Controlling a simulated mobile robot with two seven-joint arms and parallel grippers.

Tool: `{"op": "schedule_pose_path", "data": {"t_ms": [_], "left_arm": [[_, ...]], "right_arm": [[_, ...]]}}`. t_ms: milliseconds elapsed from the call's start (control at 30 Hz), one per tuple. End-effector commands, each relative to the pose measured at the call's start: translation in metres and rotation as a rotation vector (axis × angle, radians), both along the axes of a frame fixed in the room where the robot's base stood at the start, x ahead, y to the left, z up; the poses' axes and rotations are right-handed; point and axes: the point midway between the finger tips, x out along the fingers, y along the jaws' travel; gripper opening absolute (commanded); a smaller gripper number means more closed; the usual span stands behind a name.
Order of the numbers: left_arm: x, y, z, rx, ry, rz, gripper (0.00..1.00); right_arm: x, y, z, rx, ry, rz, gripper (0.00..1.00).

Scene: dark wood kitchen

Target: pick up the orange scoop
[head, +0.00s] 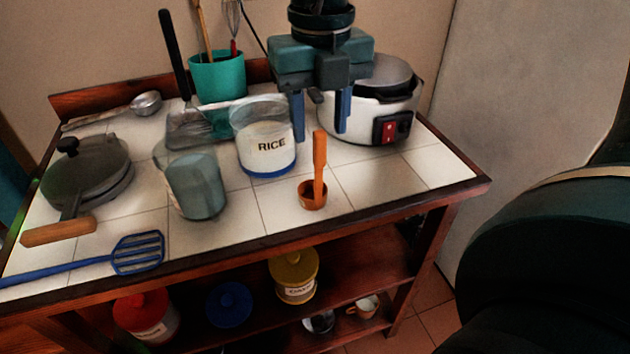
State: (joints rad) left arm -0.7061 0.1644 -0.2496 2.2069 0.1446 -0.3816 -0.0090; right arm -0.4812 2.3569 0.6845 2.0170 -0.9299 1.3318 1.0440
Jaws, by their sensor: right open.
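The orange scoop (313,195) stands on the white tiled top near its front edge, right of the middle. Its bowl rests on the tiles and its handle points up. My right gripper (321,130) hangs above and behind the scoop, pointing down, its two blue fingers spread apart and empty. The handle's top shows a little below and between the fingers in the picture; they do not touch it as far as I can see. My left gripper is not in view.
A rice jar (267,155) stands left of the scoop, and a rice cooker (365,117) behind it to the right. Tiles right of the scoop are clear.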

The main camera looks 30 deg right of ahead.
Motion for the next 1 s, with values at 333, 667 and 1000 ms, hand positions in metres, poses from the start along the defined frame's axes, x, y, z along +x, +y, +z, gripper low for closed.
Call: {"op": "schedule_pose_path", "data": {"t_ms": [333,667,1000], "left_arm": [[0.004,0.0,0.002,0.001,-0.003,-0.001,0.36],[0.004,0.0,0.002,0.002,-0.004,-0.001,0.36],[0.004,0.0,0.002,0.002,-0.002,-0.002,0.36]], "right_arm": [[-0.002,0.001,-0.044,0.002,0.001,-0.001,0.42],[-0.002,0.001,-0.045,0.002,0.0,-0.001,0.34],[-0.002,0.001,-0.045,0.002,0.0,-0.001,0.06]]}}
